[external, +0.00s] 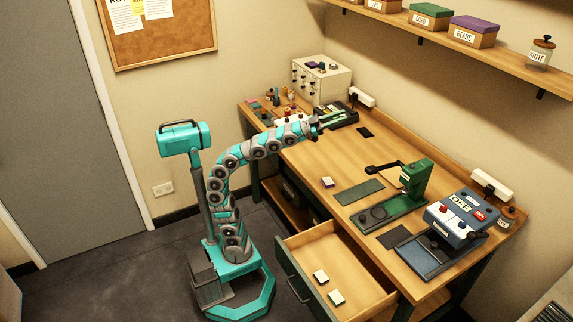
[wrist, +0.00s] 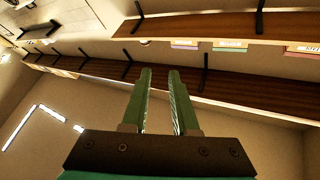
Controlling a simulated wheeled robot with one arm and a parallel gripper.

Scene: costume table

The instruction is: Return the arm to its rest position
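My arm, teal and grey, rises from my base and bends over the far left end of the workbench (external: 340,165). My gripper (external: 338,117) is at its end, above the bench near a dark device. In the wrist view my gripper (wrist: 160,72) shows two green fingers, parallel, with a clear gap and nothing between them. The wrist camera looks upward at the wall shelves, not at the bench top. Whether the fingers touch the dark device cannot be told.
A white drawer cabinet (external: 322,80) stands at the bench's far end. A green press (external: 407,190) and a blue switch box (external: 452,225) stand at the right. An open drawer (external: 335,275) juts out in front, holding two small blocks. A shelf (external: 460,50) with boxes runs above.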

